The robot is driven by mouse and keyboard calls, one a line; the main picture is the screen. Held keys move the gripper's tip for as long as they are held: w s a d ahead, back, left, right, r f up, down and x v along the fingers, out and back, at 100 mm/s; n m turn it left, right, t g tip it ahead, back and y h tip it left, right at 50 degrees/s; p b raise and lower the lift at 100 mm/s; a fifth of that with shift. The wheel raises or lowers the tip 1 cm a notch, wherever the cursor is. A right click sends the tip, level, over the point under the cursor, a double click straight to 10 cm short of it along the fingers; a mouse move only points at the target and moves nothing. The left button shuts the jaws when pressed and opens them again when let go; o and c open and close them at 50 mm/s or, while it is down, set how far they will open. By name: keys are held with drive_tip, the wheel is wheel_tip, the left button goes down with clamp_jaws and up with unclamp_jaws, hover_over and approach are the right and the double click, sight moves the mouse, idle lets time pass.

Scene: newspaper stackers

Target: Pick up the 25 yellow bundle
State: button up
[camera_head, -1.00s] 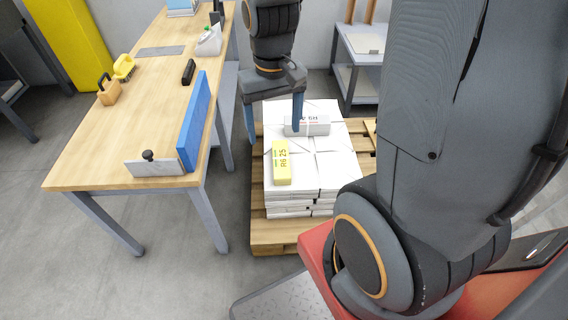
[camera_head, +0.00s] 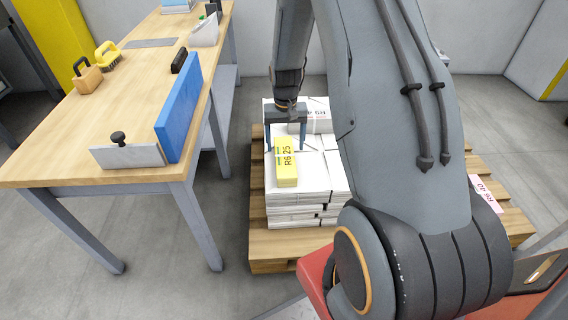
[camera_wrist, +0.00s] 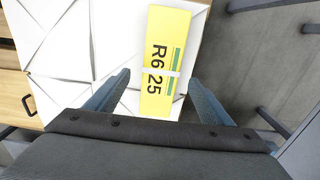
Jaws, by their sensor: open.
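The yellow bundle (camera_head: 286,170), marked R6 25, lies on top of a stack of white newspaper bundles (camera_head: 320,188) on a wooden pallet (camera_head: 262,240). In the wrist view the yellow bundle (camera_wrist: 165,62) has a white band around its middle and lies between and ahead of the two blue fingers. My gripper (camera_head: 285,145) is open and empty, with its fingers pointing down over the far part of the bundle. In the wrist view the gripper (camera_wrist: 160,88) has a finger on each side of the bundle's near end. I cannot tell how high the fingertips are above the stack.
A white bundle with printing (camera_head: 318,117) lies behind the yellow one on the stack. A wooden table (camera_head: 100,150) with a blue upright board (camera_head: 178,108) stands close on the left. A pink R6 40 label (camera_head: 486,193) shows at the pallet's right.

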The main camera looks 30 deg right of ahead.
sight(285, 155)
wheel_tip(285, 155, down, 7)
drive_tip(key=shift+a+r+b, duration=0.1)
drive_tip(key=shift+r+b, duration=0.1)
drive_tip(key=shift+b, duration=0.6)
drive_tip(key=shift+r, duration=0.1)
drive_tip(key=c, duration=1.7)
drive_tip(key=shift+o, duration=0.2)
